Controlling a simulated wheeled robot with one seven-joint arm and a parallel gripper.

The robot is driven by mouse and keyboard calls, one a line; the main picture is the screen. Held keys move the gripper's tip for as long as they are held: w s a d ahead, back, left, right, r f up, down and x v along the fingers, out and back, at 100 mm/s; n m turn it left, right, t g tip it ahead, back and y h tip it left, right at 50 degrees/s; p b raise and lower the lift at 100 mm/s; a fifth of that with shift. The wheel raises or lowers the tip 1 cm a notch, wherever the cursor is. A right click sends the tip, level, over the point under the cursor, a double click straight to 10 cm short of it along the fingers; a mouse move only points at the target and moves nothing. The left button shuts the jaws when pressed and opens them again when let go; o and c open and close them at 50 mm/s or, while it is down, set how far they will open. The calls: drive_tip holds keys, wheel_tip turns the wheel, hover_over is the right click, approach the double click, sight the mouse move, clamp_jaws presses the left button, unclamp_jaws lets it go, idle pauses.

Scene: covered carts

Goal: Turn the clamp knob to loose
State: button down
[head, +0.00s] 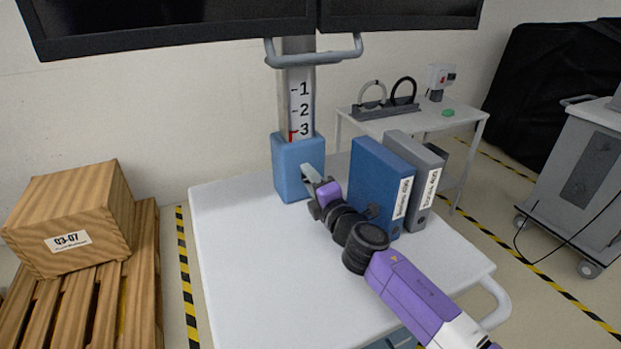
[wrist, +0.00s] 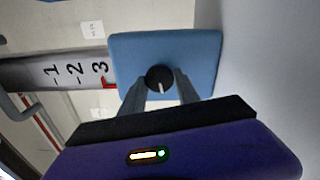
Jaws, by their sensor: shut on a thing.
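The clamp knob (wrist: 158,74) is a small round black knob with a white pointer line. It is on the face of a blue clamp block (head: 297,166), which also shows in the wrist view (wrist: 202,55). In the wrist view the pointer line runs toward the bottom of the picture. My gripper (head: 309,174) reaches to the block's front face, and its two fingers (wrist: 159,84) are shut on the knob, one on each side. In the head view the knob is hidden by my gripper. No loose or tight marking is readable.
The block sits around a post with a 1-2-3 scale (head: 301,105), a red mark near 3. A blue binder (head: 375,180) and a grey binder (head: 425,185) stand close right of my arm on the white cart top (head: 240,270). Its left side is clear. Monitors (head: 180,15) hang above.

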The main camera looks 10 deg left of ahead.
drive_tip(key=shift+f+n, duration=0.1)
drive_tip(key=shift+n, duration=1.8)
drive_tip(key=c, duration=0.9)
unclamp_jaws()
drive_tip(key=shift+s+d+p, duration=0.15)
drive_tip(key=shift+d+p, duration=0.05)
drive_tip(key=shift+p, duration=0.15)
drive_tip(key=shift+p+v, duration=1.05)
drive_tip(key=shift+v, duration=2.65)
drive_tip(key=shift+a, duration=0.1)
